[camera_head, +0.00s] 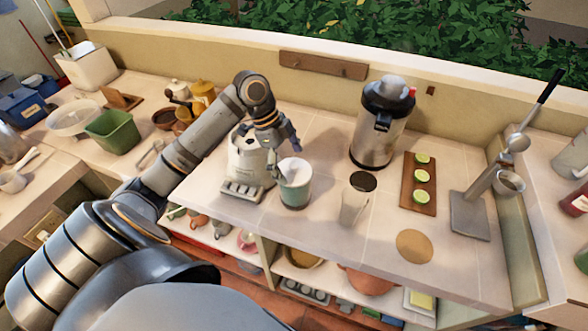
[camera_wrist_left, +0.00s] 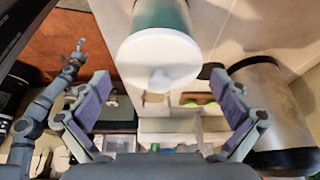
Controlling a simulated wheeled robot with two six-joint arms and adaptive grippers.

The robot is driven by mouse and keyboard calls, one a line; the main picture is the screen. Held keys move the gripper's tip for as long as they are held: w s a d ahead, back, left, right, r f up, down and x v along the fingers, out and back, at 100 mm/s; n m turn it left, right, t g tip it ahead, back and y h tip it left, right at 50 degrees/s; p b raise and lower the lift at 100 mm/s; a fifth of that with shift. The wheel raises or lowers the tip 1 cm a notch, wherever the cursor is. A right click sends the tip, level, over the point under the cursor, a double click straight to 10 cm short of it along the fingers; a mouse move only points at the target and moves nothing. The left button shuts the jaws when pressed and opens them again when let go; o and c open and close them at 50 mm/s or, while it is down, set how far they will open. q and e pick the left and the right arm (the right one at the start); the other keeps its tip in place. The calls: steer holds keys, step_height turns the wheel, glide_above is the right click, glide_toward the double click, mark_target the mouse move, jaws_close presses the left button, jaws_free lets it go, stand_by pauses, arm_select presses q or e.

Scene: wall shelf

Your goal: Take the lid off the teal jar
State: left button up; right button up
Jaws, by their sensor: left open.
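The teal jar (camera_head: 295,191) stands on the counter in the head view, left of the middle. Its white lid (camera_head: 294,168) is on top of it. The left wrist view shows the teal body (camera_wrist_left: 160,12) and the round lid with a small knob (camera_wrist_left: 158,62). My left gripper (camera_head: 287,142) is just above the lid. In the left wrist view my left gripper (camera_wrist_left: 161,78) has its fingers spread, with the lid seen between and beyond them and nothing held. My right gripper (camera_wrist_left: 75,57) shows small at the left of the wrist view, its fingers unclear.
A white machine (camera_head: 248,160) stands close left of the jar. A tumbler with a dark top (camera_head: 355,200), a steel dispenser (camera_head: 380,130) and a board with lime slices (camera_head: 408,190) stand to the right. The counter's front edge is near the jar; shelves lie below.

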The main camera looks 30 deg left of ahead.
arm_select(q)
steer(key=c, duration=0.8)
steer(key=shift+s, duration=0.4)
steer(key=c, duration=0.8)
steer(key=shift+c, duration=0.3)
